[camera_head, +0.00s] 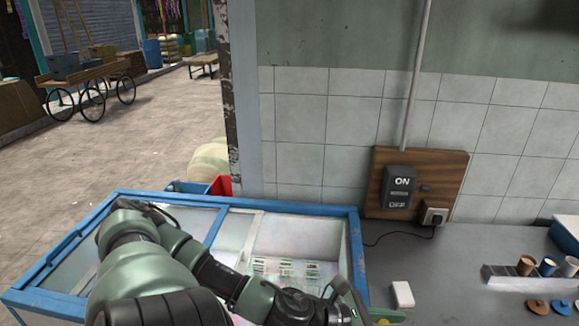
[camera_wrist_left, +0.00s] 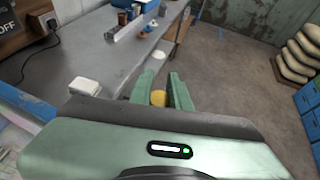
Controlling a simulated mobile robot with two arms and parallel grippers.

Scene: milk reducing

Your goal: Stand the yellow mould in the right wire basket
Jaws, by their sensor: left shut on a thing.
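The yellow mould (camera_wrist_left: 158,98) is between the two green fingers of my left gripper (camera_wrist_left: 163,86) in the left wrist view; the fingers are shut on it. In the head view only a small yellow bit of it (camera_head: 386,321) shows at the bottom edge, beside the grey counter, past the freezer's right rim. The freezer (camera_head: 354,240) has a blue frame. A pale wire basket (camera_head: 285,268) shows inside its right part, partly covered by my left arm. My right gripper is not in view.
A white block (camera_head: 402,294) lies on the grey counter (camera_head: 450,265) near my left gripper. A switch board (camera_head: 415,183) with a black cord is on the wall.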

